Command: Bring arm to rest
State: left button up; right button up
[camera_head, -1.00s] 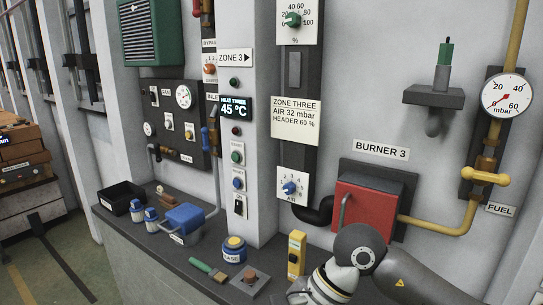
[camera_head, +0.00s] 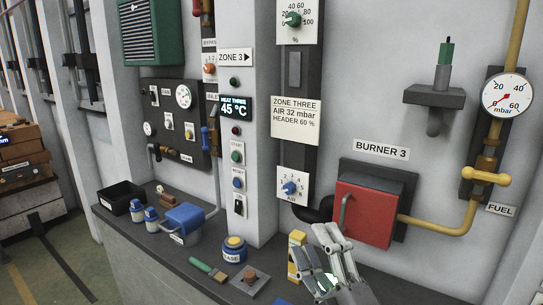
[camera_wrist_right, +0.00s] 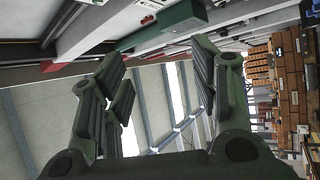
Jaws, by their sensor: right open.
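My right gripper (camera_head: 322,258) is at the lower right of the head view, in front of the ledge and below the red burner box. Its grey fingers point up and to the left. In the right wrist view the same gripper (camera_wrist_right: 160,78) has its fingers spread wide with nothing between them. Behind them are the ceiling beams and, at the right, shelves with brown goods. My left gripper is not in view.
The red burner box (camera_head: 364,212) juts from the wall above my gripper.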

jog(key=s+d+f+m+g+h, duration=0.2)
jog(key=d+f+m+g+h, duration=0.3)
jog(key=f, duration=0.6)
jog(key=s+d+f+m+g+h, duration=0.25)
jog(key=d+f+m+h, duration=0.2)
jog(key=f+m, duration=0.4)
jog(key=s+d+f+m+g, duration=0.2)
jog(key=s+f+g, duration=0.3)
jog(key=s+f, duration=0.4)
jog(key=s+d+f+m+g, duration=0.1)
jog(key=s+f+m+g, duration=0.1)
jog(key=s+f+g, duration=0.75)
notch_tip(320, 180, down, 26)
jog(key=s+t, duration=0.3)
jog(key=s+d+f+n+g+b, duration=0.1)
jog(key=s+d+f, duration=0.2)
jog(key=s+f, duration=1.2)
jog(key=shift+s+f, duration=0.3)
jog(key=shift+s, duration=0.4)
jog(key=shift+d+y, duration=0.1)
jog(key=shift+y, duration=0.15)
